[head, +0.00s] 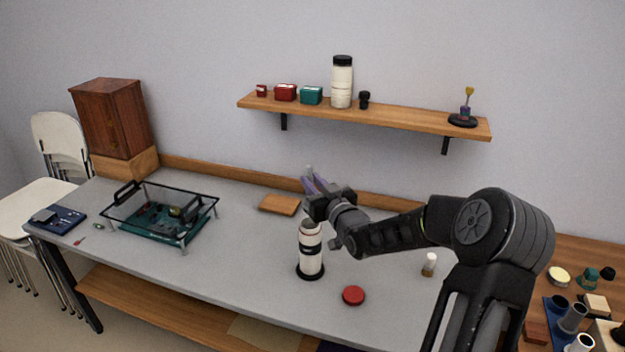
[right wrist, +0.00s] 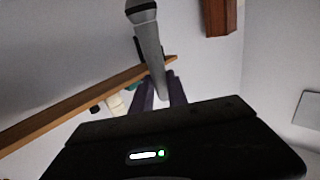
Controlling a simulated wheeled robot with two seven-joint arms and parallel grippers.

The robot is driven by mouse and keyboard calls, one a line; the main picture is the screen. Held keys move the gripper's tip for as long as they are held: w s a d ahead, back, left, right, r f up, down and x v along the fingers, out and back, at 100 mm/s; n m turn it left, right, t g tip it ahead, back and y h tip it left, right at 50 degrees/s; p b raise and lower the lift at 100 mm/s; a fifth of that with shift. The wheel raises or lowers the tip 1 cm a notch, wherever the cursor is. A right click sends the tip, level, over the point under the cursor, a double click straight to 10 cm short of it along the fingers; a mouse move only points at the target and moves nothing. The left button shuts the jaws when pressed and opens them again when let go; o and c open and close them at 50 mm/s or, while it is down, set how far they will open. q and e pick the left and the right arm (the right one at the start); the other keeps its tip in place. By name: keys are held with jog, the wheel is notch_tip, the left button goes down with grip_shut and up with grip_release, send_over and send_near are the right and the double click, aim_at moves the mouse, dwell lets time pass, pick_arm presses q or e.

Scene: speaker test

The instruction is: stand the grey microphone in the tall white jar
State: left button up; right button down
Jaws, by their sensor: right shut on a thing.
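The grey microphone (right wrist: 150,48) is between the two purple fingers of my right gripper (right wrist: 162,95) in the right wrist view, its head pointing away from the gripper. In the head view my right gripper (head: 314,184) is shut on it, and only a little of the microphone shows. A tall white jar (head: 310,252) with black bands stands upright on the grey table, just below the gripper and apart from the microphone. My left gripper is not in view.
A red lid (head: 353,295) lies right of the jar. A small white bottle (head: 429,264) stands further right. A wooden block (head: 279,204) lies behind. A glass-topped case (head: 160,212) is at left. The wall shelf (head: 400,118) holds another white jar (head: 342,82) with a black lid.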

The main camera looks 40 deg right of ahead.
jog(key=shift+f+b, duration=0.35)
jog(key=shift+f, duration=0.5)
notch_tip(320, 180, down, 3)
jog(key=b, duration=0.2)
jog(key=shift+r+b, duration=0.2)
jog(key=shift+b, duration=0.2)
notch_tip(320, 180, down, 8)
jog(key=b, duration=0.7)
jog(key=shift+b, duration=0.4)
jog(key=c, duration=1.2)
grip_release()
jog(key=shift+f, duration=0.1)
jog(key=shift+r+p, duration=1.6)
jog(key=shift+r, duration=1.5)
